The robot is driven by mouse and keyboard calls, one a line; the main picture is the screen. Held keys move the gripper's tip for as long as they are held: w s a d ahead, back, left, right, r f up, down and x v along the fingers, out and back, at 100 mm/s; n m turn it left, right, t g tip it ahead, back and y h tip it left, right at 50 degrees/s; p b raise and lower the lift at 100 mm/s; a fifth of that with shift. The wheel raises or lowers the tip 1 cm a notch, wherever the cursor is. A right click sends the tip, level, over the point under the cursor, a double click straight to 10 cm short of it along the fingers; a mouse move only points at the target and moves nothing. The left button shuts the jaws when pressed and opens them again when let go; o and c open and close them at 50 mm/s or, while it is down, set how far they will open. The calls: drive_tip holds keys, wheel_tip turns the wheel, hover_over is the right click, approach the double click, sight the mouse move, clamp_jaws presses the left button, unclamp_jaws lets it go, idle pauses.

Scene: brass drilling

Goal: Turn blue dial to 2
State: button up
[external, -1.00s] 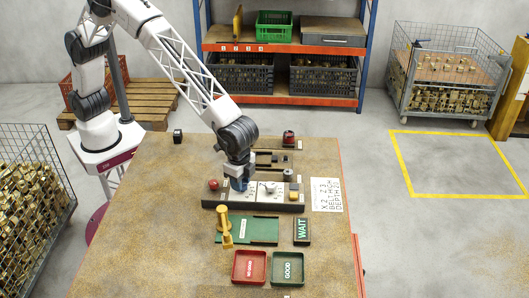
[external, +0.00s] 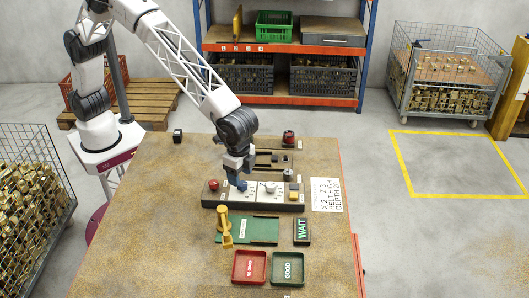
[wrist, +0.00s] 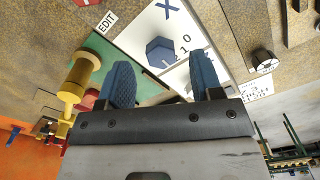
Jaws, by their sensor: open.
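The blue dial (wrist: 160,52) is a faceted knob on a white panel face in the wrist view, beside an "X" mark and the digits 0 and 1. Which digit it points to I cannot tell. In the external view the dial (external: 242,186) sits on the control box (external: 253,207), partly mixed with my blue fingers. My gripper (external: 238,172) is just above it. In the wrist view my gripper (wrist: 163,78) is open, its two blue fingers apart with nothing between them. The dial appears beyond the fingertips, clear of them.
A red button (external: 213,185) is left of the dial, a grey-white knob (external: 268,187) right of it. A yellow clamp-like post (external: 226,225) stands in front on a green plate. Red and green trays are nearer the front.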

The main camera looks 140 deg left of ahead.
sight(241, 182)
drive_tip(key=shift+r, duration=2.35)
drive_tip(key=shift+s+d+r, duration=0.1)
drive_tip(key=shift+s+d+r, duration=0.1)
drive_tip(key=shift+s+r, duration=0.1)
drive_tip(key=s+d+r+m, duration=0.1)
drive_tip(key=s+d+r, duration=0.35)
drive_tip(key=s, duration=0.45)
drive_tip(key=s+d+r+t, duration=0.1)
drive_tip(key=s+d+r, duration=0.4)
drive_tip(key=s, duration=0.4)
drive_tip(key=s+d+r+m, duration=0.1)
drive_tip(key=s+d+r, duration=0.2)
drive_tip(key=s+r, duration=0.5)
drive_tip(key=s+d+f, duration=0.2)
drive_tip(key=s, duration=0.9)
drive_tip(key=s+d+f+t, duration=0.1)
drive_tip(key=s+d+f, duration=0.1)
drive_tip(key=s, duration=0.9)
drive_tip(key=s+d+f+m, duration=0.1)
drive_tip(key=s+d+f, duration=0.1)
drive_tip(key=s, duration=0.9)
drive_tip(key=shift+s+t, duration=0.25)
drive_tip(key=shift+t, duration=0.05)
drive_tip(key=shift+c, duration=0.6)
